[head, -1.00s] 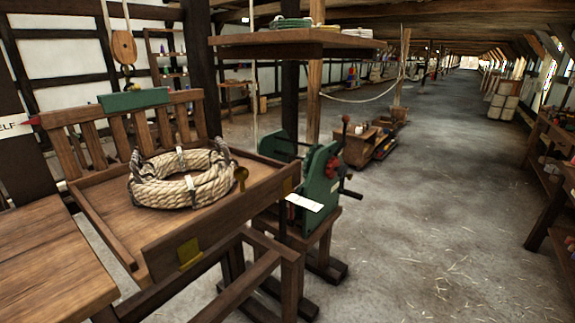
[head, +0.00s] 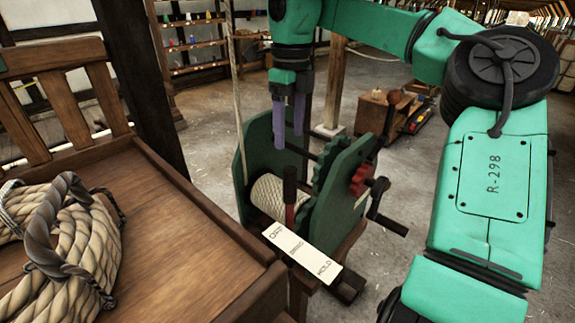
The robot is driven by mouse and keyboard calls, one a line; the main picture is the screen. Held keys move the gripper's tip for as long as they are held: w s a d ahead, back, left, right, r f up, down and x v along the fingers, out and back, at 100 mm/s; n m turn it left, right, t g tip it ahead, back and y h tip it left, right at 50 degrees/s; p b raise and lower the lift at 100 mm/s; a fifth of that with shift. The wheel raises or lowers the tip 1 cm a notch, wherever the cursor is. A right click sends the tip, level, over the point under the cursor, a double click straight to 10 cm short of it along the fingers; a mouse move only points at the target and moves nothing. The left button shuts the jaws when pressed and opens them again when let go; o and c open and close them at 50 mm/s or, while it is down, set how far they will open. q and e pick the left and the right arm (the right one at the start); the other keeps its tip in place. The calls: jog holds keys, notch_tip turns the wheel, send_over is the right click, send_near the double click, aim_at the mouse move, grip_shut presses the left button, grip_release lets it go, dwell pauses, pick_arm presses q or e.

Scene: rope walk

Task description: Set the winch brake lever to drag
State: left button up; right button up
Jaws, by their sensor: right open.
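The green winch (head: 334,200) stands centre, with pale rope wound on its drum (head: 268,197). Its brake lever (head: 290,190) has a dark grip and a red lower shaft and stands nearly upright. A white plate (head: 303,254) in front reads OFF, a middle word too small to read surely, and HOLD. The lever shows behind the OFF end of the plate. My right gripper (head: 289,130) points down above the winch, with its two purplish fingers apart and nothing between them. Its tips appear above the lever's grip, apart from it. My left gripper is not in view.
A wooden tray bench (head: 170,240) with a thick rope coil (head: 75,235) fills the left. The winch's crank handle (head: 385,215) sticks out to the right. A taut rope (head: 236,100) rises from the winch beside a dark post (head: 140,80).

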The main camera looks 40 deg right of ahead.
jog(key=shift+d+f, duration=0.1)
jog(key=shift+f, duration=0.1)
send_over(290, 184)
jog(key=f, duration=0.4)
jog(key=shift+w+d+f, duration=0.2)
jog(key=shift+w+d, duration=0.15)
jog(key=shift+w, duration=0.05)
jog(key=f, duration=0.6)
jog(key=f+p, duration=0.1)
jog(key=f, duration=0.2)
jog(key=shift+w+d, duration=0.3)
jog(key=shift+s+a+f, duration=0.1)
grip_shut()
